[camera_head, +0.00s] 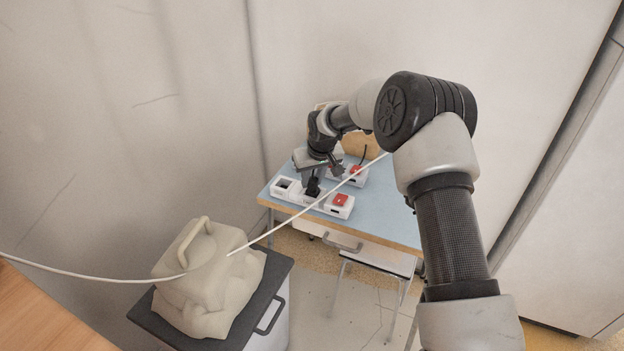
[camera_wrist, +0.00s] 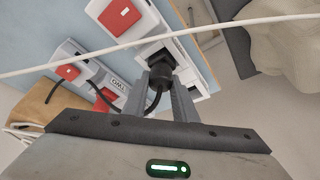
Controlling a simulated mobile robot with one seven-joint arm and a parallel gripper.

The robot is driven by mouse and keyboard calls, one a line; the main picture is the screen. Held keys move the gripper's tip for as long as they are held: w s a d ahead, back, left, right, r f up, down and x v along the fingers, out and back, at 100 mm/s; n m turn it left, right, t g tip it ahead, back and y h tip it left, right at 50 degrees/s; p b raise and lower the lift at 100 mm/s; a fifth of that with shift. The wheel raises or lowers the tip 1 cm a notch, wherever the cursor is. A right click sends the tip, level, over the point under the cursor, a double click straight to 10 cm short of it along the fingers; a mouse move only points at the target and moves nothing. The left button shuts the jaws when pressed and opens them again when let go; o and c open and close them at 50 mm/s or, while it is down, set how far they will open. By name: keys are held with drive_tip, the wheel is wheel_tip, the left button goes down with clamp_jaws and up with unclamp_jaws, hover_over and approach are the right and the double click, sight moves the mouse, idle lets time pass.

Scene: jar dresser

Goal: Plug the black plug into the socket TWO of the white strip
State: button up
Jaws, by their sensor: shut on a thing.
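The black plug (camera_wrist: 160,66) is between the fingers of my gripper (camera_wrist: 163,88), which is shut on it. A black cord bends away from the plug. The plug's front end is at the middle part of a white strip (camera_wrist: 192,62); I cannot tell whether it is touching or seated. In the head view, my gripper (camera_head: 313,176) points down over this front white strip (camera_head: 326,202), with the black plug (camera_head: 312,187) at its middle. The strip has a red switch (camera_head: 340,199) at its right end and an open socket (camera_head: 284,184) at its left. The socket face under the plug is hidden.
A second white strip (camera_wrist: 92,70) with red parts and a black cord lies behind on the blue table (camera_head: 393,212). A thin white cable (camera_head: 300,211) crosses both views. A beige lidded object (camera_head: 207,275) stands on a dark-topped cabinet at the front left.

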drive_tip(key=shift+r, duration=0.1)
drive_tip(key=o, duration=1)
drive_tip(key=shift+o, duration=0.2)
drive_tip(key=shift+r, duration=0.3)
drive_tip(key=v, duration=1.1)
drive_tip(key=shift+s+r+p, duration=0.2)
drive_tip(key=shift+r+p, duration=0.05)
drive_tip(key=shift+p, duration=0.1)
